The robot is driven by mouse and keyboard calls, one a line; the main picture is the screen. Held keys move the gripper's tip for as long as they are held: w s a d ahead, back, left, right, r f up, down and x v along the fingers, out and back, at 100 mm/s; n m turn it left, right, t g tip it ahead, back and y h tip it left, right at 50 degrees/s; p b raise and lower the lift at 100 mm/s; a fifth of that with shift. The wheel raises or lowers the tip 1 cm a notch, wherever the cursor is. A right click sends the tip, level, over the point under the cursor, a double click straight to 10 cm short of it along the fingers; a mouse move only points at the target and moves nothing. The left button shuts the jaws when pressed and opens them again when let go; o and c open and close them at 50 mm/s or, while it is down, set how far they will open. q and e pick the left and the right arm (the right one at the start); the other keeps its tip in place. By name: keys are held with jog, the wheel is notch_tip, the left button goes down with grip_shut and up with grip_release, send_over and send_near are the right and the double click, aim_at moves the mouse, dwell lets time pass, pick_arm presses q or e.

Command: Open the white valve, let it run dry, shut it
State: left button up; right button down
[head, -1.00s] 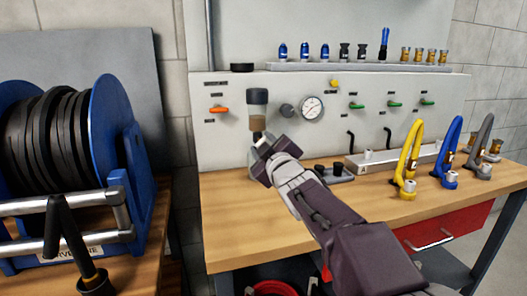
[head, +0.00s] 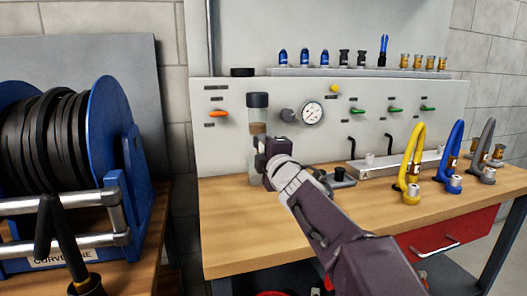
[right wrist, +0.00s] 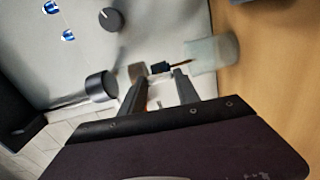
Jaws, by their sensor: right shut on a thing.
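The filter (head: 257,101) hangs on the grey panel, with a dark cap and a see-through bowl that has a little brown liquid at its bottom (head: 257,128). My right gripper (head: 266,150) is just below the bowl. In the right wrist view its two fingers (right wrist: 158,92) are closed around the small white valve (right wrist: 154,104), which is mostly hidden between them. A thin brown stream (right wrist: 187,62) runs from the dark outlet (right wrist: 160,67) into a translucent cup (right wrist: 214,53). My left gripper is not in view.
A round gauge (head: 312,113) and an orange lever (head: 219,113) are on the panel. Yellow (head: 413,165), blue and grey looped hoses stand at the right of the wooden bench (head: 235,225). A blue hose reel (head: 110,130) is at the left.

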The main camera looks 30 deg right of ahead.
dwell(0.4)
jog(key=c, duration=0.9)
grip_release()
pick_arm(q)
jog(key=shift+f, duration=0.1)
pick_arm(e)
jog(key=shift+n, duration=0.3)
